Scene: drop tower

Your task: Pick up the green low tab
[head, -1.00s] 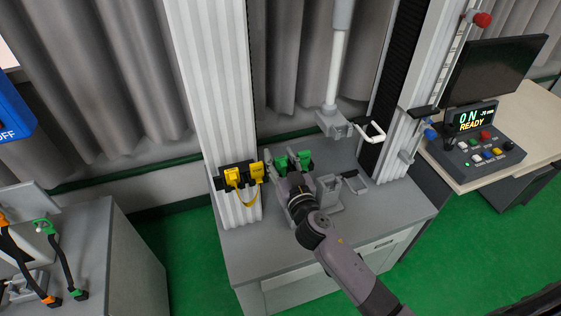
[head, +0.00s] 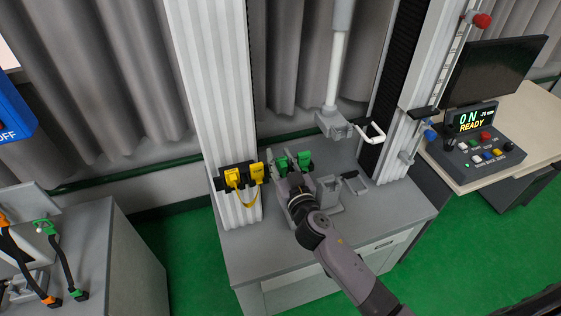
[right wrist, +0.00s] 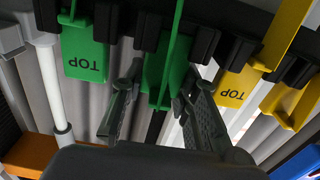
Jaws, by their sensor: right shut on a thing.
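The green low tab (right wrist: 160,74) hangs from a black rack in the right wrist view. It has no TOP lettering that I can see and a thin green ridge stands out from it. In the head view it is the left one of the two green tabs (head: 282,165). My right gripper (right wrist: 160,82) is shut on it, one finger on each side; it also shows in the head view (head: 294,186). The green tab marked TOP (right wrist: 85,50) hangs beside it, outside the fingers. My left gripper is not in view.
A yellow tab marked TOP (right wrist: 236,86) and another yellow tab (right wrist: 293,103) hang on the other side. The grey cabinet top (head: 245,250) is mostly clear at its front. A white rod (head: 336,70) hangs above it. A control panel (head: 480,150) stands right.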

